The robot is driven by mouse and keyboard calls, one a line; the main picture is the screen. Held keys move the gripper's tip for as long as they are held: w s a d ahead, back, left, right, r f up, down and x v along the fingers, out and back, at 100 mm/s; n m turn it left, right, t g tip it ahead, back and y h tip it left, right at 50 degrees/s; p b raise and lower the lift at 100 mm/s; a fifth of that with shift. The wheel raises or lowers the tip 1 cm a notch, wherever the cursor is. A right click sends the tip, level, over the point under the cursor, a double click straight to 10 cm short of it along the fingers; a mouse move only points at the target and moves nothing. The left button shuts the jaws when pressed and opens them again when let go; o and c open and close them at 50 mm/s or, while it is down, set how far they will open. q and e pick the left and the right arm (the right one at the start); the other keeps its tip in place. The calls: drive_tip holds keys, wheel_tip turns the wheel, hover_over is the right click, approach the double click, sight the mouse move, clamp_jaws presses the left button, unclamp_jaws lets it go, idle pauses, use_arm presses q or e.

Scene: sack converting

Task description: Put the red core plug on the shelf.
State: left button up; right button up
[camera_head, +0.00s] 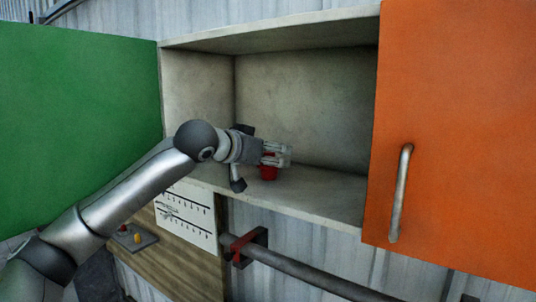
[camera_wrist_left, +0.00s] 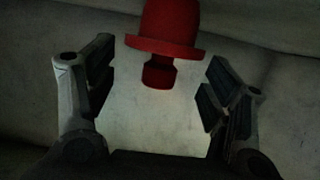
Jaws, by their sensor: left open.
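The red core plug (camera_head: 268,173) is on the floor of the open shelf (camera_head: 325,190), near its front left part, partly hidden behind my left gripper (camera_head: 277,155) in the head view. In the left wrist view the plug (camera_wrist_left: 168,35) shows a rounded body, a wide flange and a narrower end towards me. The fingers of my left gripper (camera_wrist_left: 157,92) are open on either side, with a gap to the plug, which lies just beyond the fingertips. My right gripper is not in view.
A green door (camera_head: 75,110) stands open on the left and an orange door (camera_head: 450,140) with a metal handle (camera_head: 400,193) is on the right. Below are a pipe (camera_head: 310,277), a white marked sheet (camera_head: 187,215) and a small button panel (camera_head: 133,238). The right part of the shelf is empty.

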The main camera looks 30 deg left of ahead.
sight(266, 153)
use_arm(q)
drive_tip(key=shift+r, duration=0.1)
drive_tip(key=shift+r, duration=0.2)
drive_tip(key=b+v, duration=0.1)
drive_tip(key=v, duration=0.1)
drive_tip(key=b+v, duration=0.1)
drive_tip(key=shift+s+f+b, duration=0.2)
drive_tip(key=shift+s+b, duration=0.15)
drive_tip(key=shift+s, duration=0.15)
drive_tip(key=b+v, duration=0.2)
drive_tip(key=v, duration=0.4)
drive_tip(key=shift+s+r+b, duration=0.25)
drive_tip(key=shift+s+b, duration=0.1)
drive_tip(key=shift+s+a+r, duration=0.1)
drive_tip(key=shift+s+r, duration=0.2)
drive_tip(key=shift+s, duration=0.3)
